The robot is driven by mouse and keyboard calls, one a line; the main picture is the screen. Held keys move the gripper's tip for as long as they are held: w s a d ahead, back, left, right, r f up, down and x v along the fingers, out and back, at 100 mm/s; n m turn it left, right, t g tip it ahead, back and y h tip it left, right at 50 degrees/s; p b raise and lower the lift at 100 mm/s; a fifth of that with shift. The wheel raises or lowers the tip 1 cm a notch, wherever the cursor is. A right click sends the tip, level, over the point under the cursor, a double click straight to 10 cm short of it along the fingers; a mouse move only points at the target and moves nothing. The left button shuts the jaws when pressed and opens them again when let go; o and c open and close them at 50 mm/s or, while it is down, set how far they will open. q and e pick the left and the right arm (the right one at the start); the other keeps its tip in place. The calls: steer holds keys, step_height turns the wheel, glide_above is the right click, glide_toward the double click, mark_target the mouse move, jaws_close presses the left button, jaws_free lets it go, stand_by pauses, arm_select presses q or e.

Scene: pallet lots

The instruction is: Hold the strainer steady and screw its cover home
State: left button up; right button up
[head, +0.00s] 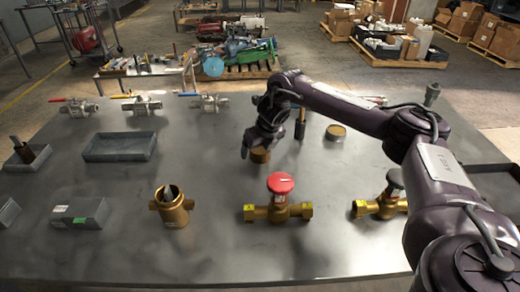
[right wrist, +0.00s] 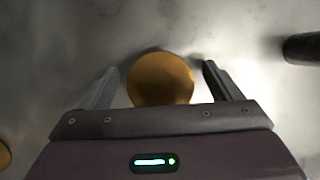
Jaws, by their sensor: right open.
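The brass strainer (head: 172,207) stands upright on the grey table at left of centre in the head view. Its top is open and a pale piece sticks up inside it. A round brass piece, which looks like the cover (head: 260,156), is at the tip of my right gripper (head: 259,148). In the right wrist view the round brass face (right wrist: 160,79) shows between the two fingers of the right gripper (right wrist: 160,70), which are spread with a visible gap on each side. Whether the piece touches the table is hard to tell. My left gripper is out of view.
A red-handled brass valve (head: 279,197) stands right of the strainer, with a black-handled one (head: 382,203) beyond. A grey tray (head: 120,147) and a grey box (head: 80,213) lie left. A round tin (head: 336,132) sits behind. Several lever valves (head: 142,104) line the back edge.

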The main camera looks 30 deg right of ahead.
stand_by(0.3)
steer(key=c, duration=1.1)
step_height(320, 180, up, 8)
steer(key=shift+w+f+b, duration=0.1)
steer(key=shift+w+b, duration=0.05)
steer(key=shift+b, duration=0.15)
step_height(320, 180, up, 12)
steer(key=p, duration=0.5)
